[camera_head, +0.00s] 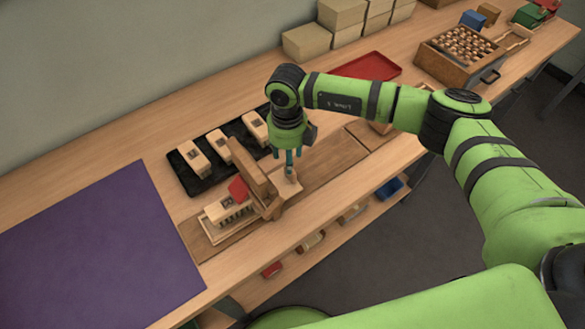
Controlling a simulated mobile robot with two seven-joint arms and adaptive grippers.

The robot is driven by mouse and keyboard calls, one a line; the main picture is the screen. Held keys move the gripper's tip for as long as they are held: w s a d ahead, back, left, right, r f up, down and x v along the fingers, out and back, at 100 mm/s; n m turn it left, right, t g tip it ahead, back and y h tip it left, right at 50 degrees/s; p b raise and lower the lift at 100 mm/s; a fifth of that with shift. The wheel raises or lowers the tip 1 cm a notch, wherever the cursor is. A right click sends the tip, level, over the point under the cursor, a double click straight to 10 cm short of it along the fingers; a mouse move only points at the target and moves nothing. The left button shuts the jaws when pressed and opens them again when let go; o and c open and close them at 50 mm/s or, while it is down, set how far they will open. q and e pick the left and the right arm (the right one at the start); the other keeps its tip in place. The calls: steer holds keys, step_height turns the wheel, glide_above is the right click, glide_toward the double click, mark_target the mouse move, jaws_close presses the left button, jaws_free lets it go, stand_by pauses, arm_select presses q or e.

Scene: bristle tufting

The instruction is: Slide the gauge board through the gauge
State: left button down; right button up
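The gauge (256,177) looks like an upright brown wooden frame on the workbench, with a small red piece (238,189) at its left side. A pale wooden board with dark tufts or slots (229,213) lies at the left of the gauge; it may be the gauge board. A pale wooden piece (286,188) with a small upright grip lies against the right side of the gauge. My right gripper (291,164) points down at this grip, its teal fingertips at or around it. Whether they close on it is too small to tell. My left gripper is not in view.
A black tray (178,168) behind the gauge holds several pale wooden blocks. A purple mat (95,250) covers the left of the bench. A red tray (368,68), a wooden crate (430,62) and stacked boxes (306,42) stand farther back. My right arm spans the right side.

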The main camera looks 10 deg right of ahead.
step_height(320, 180, down, 4)
steer(key=shift+w+d+f+p, duration=0.1)
steer(key=shift+p, duration=0.45)
steer(key=shift+f, duration=0.65)
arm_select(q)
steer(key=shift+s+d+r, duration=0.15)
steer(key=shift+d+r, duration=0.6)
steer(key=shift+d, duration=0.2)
arm_select(e)
jaws_close()
